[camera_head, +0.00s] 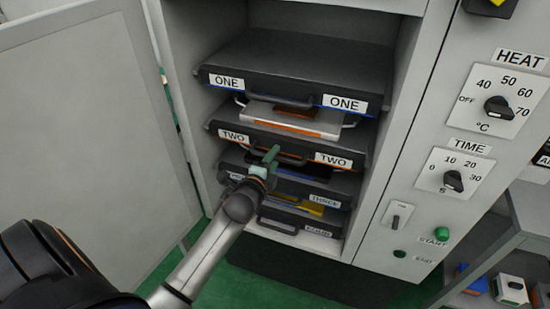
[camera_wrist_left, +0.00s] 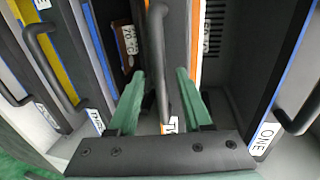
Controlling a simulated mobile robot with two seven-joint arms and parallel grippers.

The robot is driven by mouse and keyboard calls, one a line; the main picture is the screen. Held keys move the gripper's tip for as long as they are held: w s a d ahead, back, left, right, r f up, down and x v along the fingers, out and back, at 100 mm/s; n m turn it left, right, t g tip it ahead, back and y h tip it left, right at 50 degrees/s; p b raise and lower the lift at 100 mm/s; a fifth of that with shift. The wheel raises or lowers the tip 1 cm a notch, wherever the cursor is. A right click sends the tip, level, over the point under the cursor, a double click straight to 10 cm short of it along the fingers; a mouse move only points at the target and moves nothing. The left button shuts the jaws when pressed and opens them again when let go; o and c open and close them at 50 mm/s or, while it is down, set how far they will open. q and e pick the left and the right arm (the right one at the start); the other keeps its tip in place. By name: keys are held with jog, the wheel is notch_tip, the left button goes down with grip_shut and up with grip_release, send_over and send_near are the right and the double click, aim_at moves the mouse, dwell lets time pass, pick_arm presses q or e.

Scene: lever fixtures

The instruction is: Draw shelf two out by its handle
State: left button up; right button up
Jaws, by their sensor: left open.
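Shelf two (camera_head: 313,147) is a dark drawer with an orange edge line and two "TWO" labels, in the cabinet below shelf one. Its dark handle (camera_wrist_left: 157,42) runs between the fingers of my left gripper in the wrist view. My left gripper (camera_head: 270,158), with green fingers, is at the front of shelf two in the head view and covers part of the handle there. In the wrist view the left gripper (camera_wrist_left: 160,76) is open, one finger on each side of the handle, with gaps showing. I cannot tell whether either finger touches it. My right gripper is out of view.
Shelf one (camera_head: 288,88) is above. Shelf three (camera_head: 325,200) and shelf four (camera_head: 318,231) are below. An open cabinet door (camera_head: 85,120) stands at the left. A control panel (camera_head: 455,160) with knobs is at the right. Green floor shows in front.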

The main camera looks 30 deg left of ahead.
pick_arm(q)
jog(key=shift+w+a+f, duration=0.15)
jog(key=shift+w+a, duration=0.05)
jog(key=shift+w, duration=0.5)
jog(key=shift+c, duration=0.3)
grip_shut()
dwell(0.7)
